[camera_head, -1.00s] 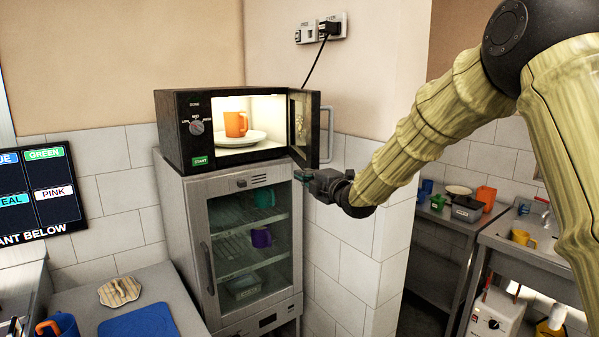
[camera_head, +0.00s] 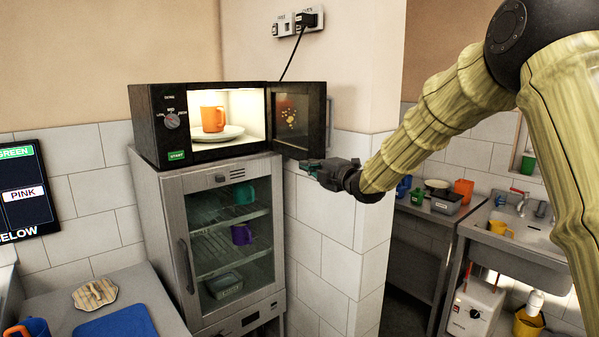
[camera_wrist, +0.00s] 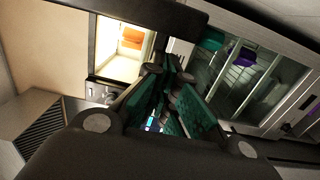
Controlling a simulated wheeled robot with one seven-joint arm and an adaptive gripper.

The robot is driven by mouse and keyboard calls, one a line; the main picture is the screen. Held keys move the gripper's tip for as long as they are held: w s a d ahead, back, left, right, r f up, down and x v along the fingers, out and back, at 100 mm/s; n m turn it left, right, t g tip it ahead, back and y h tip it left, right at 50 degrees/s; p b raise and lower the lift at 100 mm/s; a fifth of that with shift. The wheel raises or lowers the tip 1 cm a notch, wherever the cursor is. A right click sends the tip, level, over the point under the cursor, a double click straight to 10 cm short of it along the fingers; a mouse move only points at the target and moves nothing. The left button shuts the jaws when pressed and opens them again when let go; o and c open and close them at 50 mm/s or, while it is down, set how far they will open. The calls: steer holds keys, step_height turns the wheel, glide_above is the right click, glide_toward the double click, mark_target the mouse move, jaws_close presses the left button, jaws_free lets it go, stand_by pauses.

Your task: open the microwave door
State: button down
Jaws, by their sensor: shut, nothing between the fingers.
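The black microwave (camera_head: 160,125) stands on top of a grey glass-fronted cabinet. Its door (camera_head: 297,115) is swung wide open to the right, and the lit inside shows an orange mug (camera_head: 212,119) on a white plate (camera_head: 218,134). My gripper (camera_head: 308,168) is shut and empty, just below the lower edge of the open door; I cannot tell whether it touches the door. In the wrist view its green-padded fingers (camera_wrist: 168,92) are close together, with the lit microwave opening (camera_wrist: 122,48) beyond them.
The glass-fronted cabinet (camera_head: 171,200) below holds a teal mug and a purple mug. A tiled wall corner (camera_head: 330,245) stands right behind my gripper. A counter with a blue mat (camera_head: 118,322) is at lower left; a sink (camera_head: 530,245) is at right.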

steer(key=shift+a+r, duration=0.15)
steer(key=shift+a, duration=0.1)
steer(key=shift+d, duration=0.15)
steer(key=b+v, duration=0.7)
steer(key=v, duration=0.2)
steer(key=shift+s, duration=0.3)
stand_by(0.4)
